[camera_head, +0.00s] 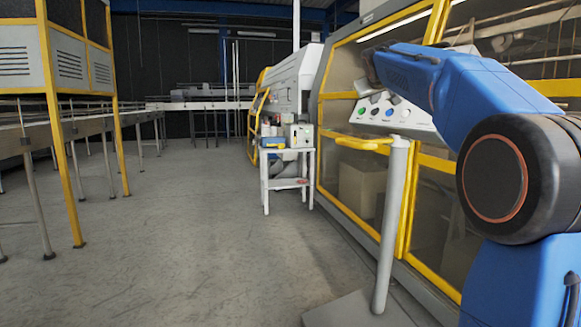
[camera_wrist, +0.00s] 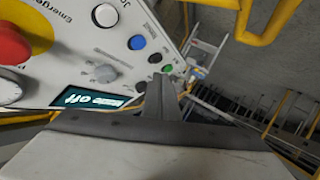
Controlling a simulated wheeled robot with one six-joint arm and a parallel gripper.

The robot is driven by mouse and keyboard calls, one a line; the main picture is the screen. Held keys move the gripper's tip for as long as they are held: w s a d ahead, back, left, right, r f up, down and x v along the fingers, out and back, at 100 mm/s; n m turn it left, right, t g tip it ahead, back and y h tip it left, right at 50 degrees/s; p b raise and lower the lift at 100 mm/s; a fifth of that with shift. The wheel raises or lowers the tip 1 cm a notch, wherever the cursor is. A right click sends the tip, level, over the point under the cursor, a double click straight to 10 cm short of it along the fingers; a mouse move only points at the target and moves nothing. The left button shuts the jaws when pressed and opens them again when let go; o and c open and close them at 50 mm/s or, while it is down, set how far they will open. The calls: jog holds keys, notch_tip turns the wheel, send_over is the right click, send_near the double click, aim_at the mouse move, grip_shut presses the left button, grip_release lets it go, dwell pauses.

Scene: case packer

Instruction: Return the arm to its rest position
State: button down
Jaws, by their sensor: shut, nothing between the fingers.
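My gripper (camera_wrist: 165,95) shows in the wrist view as a dark narrow finger shape, shut and empty. It is in front of the control panel (camera_wrist: 105,25), near its lower row of buttons. In the head view my blue arm reaches left from the right edge to the same panel (camera_head: 412,121), and the arm's end hides part of it. I cannot tell whether the fingertips touch the panel.
The yellow-framed machine (camera_head: 325,95) stands close along the right. A grey post (camera_head: 392,225) with a yellow top stands before it. A small white table (camera_head: 290,155) stands farther back. A conveyor (camera_head: 30,135) runs along the left. The middle floor is clear.

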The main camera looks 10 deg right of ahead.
jog(key=s+a+f+g+y, duration=0.2)
jog(key=s+a+f, duration=0.5)
jog(key=s+f, duration=0.9)
jog(key=s+a+f+g+y, duration=0.2)
jog(key=s+a+f, duration=0.4)
jog(key=s+f, duration=1)
jog(key=s+a+f+g+y, duration=0.2)
jog(key=s+a+f, duration=0.5)
jog(key=s+f, duration=1)
jog(key=shift+s+a+n+g, duration=0.35)
jog(key=shift+s+n+g, duration=0.05)
jog(key=shift+s+g, duration=0.5)
